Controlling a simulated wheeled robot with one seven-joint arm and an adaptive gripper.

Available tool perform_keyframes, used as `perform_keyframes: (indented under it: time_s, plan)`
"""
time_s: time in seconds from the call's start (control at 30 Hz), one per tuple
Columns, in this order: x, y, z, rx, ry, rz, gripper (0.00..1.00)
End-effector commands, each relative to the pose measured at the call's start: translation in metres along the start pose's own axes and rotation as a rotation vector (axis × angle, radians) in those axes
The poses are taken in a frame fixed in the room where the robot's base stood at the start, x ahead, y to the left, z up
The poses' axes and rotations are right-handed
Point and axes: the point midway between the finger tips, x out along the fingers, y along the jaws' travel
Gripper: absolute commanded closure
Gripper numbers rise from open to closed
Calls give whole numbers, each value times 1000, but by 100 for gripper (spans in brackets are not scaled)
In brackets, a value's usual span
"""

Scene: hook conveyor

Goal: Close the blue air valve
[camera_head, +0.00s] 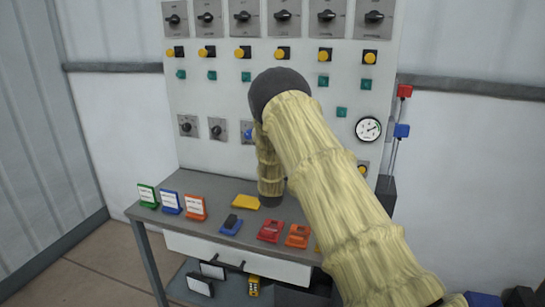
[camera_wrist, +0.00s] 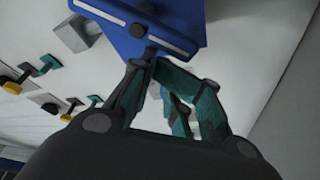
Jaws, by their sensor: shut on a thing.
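The blue air valve (camera_head: 402,130) is a small blue piece on a thin pipe at the right edge of the panel in the head view. In the head view my arm covers much of the middle, and I cannot clearly make out the gripper there.
A red valve (camera_head: 404,91) sits just above the blue one. The panel (camera_head: 220,100) holds several switches, buttons and a round gauge (camera_head: 368,129). A grey table (camera_head: 150,212) below carries coloured card stands and small boxes. Plain wall lies to the right.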

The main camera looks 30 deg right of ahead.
Motion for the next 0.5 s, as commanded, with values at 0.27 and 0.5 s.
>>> perform_keyframes:
  time_s: [0.27, 0.5]
  plan:
    - [-2, -6, 5, -143, 1, -50, 100]
    - [-4, -9, 11, -270, 0, -95, 100]
